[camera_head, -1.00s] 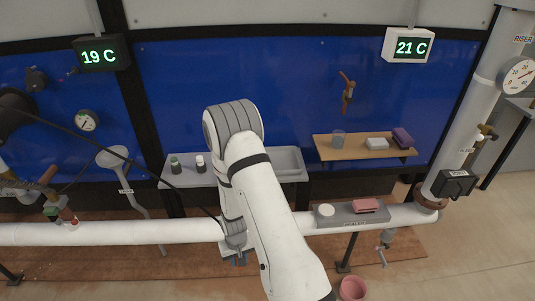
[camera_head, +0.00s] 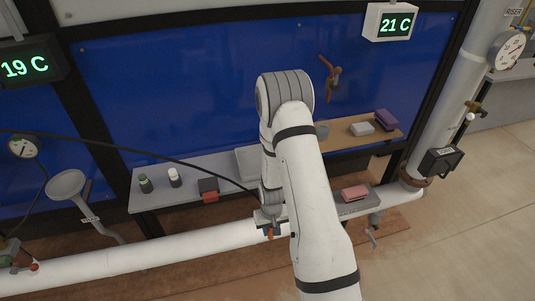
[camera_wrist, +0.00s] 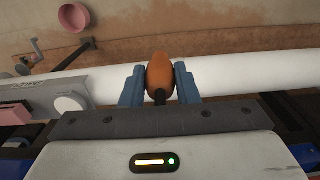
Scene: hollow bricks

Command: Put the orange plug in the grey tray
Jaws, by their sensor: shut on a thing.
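My gripper (camera_wrist: 160,84) is shut on the orange plug (camera_wrist: 160,72), with a blue finger on each side of it. In the head view my gripper (camera_head: 269,230) hangs at the white pipe, with a bit of the plug (camera_head: 270,235) showing. A pale grey tray (camera_head: 246,163) lies on the wall shelf, its right part hidden by my arm. A darker grey tray (camera_head: 352,208) sits on the pipe to the right of my gripper, partly hidden by my arm. It holds a pink block (camera_head: 355,193). I cannot tell which tray the task means.
The wall shelf (camera_head: 150,202) carries two small bottles (camera_head: 175,178) and a dark box with a red front (camera_head: 208,190). A wooden shelf (camera_head: 345,139) stands behind my arm. The white pipe (camera_head: 190,252) runs across below. A pink bucket (camera_wrist: 73,17) is on the floor.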

